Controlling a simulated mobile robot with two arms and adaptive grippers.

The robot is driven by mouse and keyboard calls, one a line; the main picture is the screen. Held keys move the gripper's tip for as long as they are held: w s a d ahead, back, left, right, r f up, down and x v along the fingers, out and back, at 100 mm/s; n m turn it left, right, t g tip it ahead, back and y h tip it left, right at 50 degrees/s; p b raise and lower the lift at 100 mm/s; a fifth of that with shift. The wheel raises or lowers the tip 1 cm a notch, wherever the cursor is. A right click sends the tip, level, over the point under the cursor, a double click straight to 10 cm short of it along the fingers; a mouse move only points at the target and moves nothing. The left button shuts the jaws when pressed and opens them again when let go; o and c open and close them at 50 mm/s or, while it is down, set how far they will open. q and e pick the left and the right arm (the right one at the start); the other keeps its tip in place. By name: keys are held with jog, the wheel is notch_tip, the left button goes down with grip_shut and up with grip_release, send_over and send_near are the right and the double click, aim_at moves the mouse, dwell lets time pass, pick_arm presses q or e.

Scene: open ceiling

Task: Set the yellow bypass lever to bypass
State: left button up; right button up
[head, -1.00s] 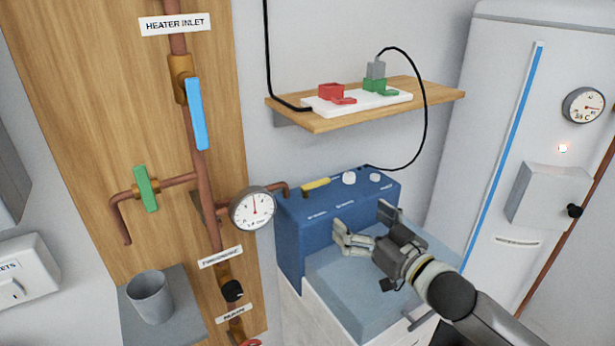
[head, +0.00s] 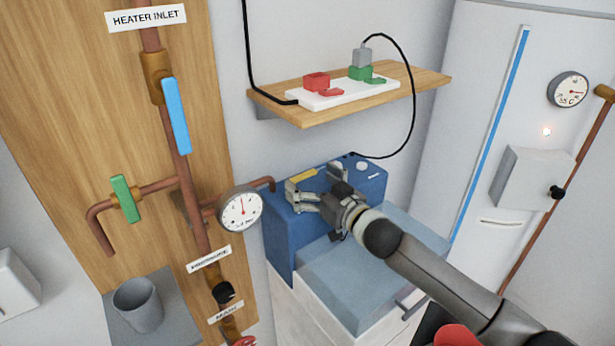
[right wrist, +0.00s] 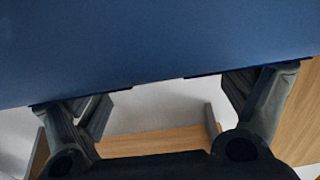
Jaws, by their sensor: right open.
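The yellow bypass lever (head: 302,175) lies on the upper face of the blue unit (head: 281,232), near its left end. In the head view my right gripper (head: 312,184) is open and empty in front of that face, just below and right of the lever. I cannot tell whether it touches the unit. In the right wrist view the blue surface (right wrist: 160,40) fills the top, and the open fingers (right wrist: 160,92) reach its edge. The lever cannot be made out there. My left gripper is out of view.
A wooden shelf (head: 431,78) with a white power strip (head: 340,94) juts out above the unit. A black cable (head: 413,110) hangs beside it. Pipes and a pressure gauge (head: 240,209) stand close on the left. A white cabinet (head: 430,150) stands at the right.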

jog(key=shift+w+a, duration=0.4)
jog(key=shift+w, duration=0.15)
jog(key=c, duration=1.4)
jog(key=shift+s, duration=0.1)
jog(key=shift+c, duration=0.2)
